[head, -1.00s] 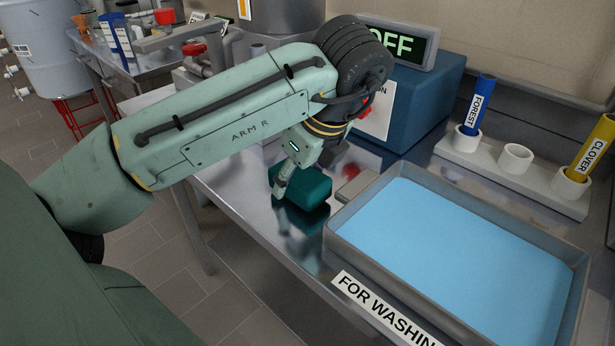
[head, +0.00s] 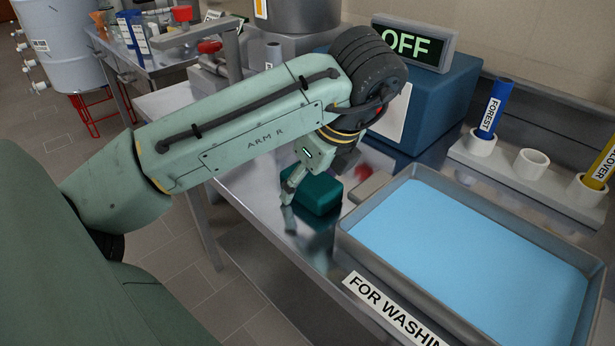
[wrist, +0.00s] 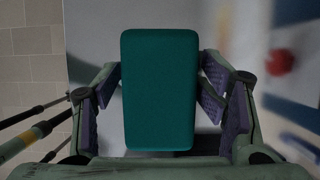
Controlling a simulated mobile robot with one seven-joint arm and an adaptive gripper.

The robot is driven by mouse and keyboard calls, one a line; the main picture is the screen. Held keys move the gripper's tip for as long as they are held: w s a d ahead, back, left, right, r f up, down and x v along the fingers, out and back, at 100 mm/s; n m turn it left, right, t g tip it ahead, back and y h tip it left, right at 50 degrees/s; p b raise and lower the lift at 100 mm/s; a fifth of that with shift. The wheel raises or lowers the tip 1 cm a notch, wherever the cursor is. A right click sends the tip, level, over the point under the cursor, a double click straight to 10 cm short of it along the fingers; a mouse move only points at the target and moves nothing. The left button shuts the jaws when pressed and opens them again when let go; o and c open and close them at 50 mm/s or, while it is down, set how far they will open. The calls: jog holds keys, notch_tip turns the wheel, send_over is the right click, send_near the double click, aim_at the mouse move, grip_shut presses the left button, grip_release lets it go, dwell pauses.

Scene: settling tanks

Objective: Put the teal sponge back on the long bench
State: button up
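The teal sponge (head: 318,194) rests on the metal bench top (head: 262,210), left of the blue tray, with its dark reflection below it. In the wrist view the sponge (wrist: 160,92) lies between the two fingers of my gripper (wrist: 161,78). The fingers are spread, with a narrow gap showing on each side of the sponge. In the head view one finger of my gripper (head: 306,190) stands to the left of the sponge, clear of it. The other finger is hidden in that view.
A grey tray (head: 372,243) with a light blue inside and a "FOR WASHIN…" label stands close right. Behind are a blue box (head: 435,105) with an "OFF" display (head: 405,44) and a holder (head: 560,180) with blue and yellow tubes. A red knob lies behind the sponge.

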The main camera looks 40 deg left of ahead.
aim_at(327, 185)
jog(key=shift+o, duration=0.3)
jog(key=shift+r+b, duration=0.4)
jog(key=shift+b, duration=0.05)
jog(key=p+v, duration=0.9)
jog(key=p, duration=0.1)
jog(key=shift+w+d+r, duration=0.2)
jog(key=shift+d+r, duration=0.05)
jog(key=shift+d, duration=0.05)
jog(key=shift+d+r+p, duration=0.4)
jog(key=shift+r+p, duration=0.15)
jog(key=shift+p, duration=0.25)
